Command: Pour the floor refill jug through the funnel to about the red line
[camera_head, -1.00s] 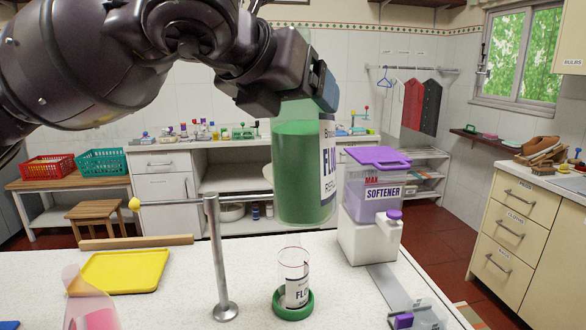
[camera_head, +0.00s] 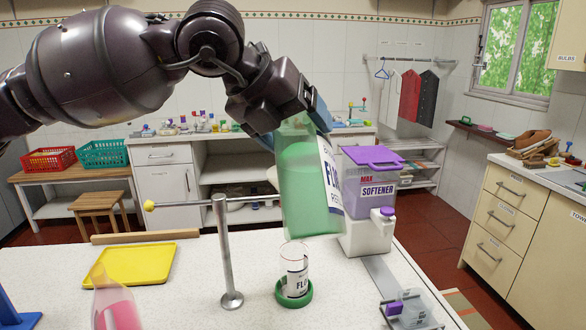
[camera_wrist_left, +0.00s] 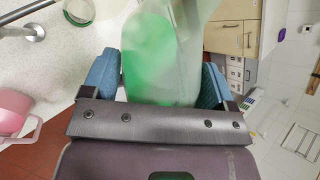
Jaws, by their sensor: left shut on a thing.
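My left gripper (camera_head: 300,112) is shut on the floor refill jug (camera_head: 312,190), a clear jug with green liquid and a white label. It holds the jug in the air, slightly tilted, with its top leaning left. The jug and fingers also show in the left wrist view (camera_wrist_left: 160,60). Below stands a small clear bottle (camera_head: 294,262) with a "FLO" label and a thin red line near its top, in a green ring base (camera_head: 293,296). The jug's bottom is just above and behind the bottle's rim. I cannot make out a funnel. My right gripper is out of view.
A metal post (camera_head: 224,250) with a yellow-knobbed crossbar stands left of the bottle. A yellow tray (camera_head: 125,265) and a pink-filled container (camera_head: 116,308) are further left. A softener box (camera_head: 372,195) on a white container stands right. Bare counter lies between tray and post.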

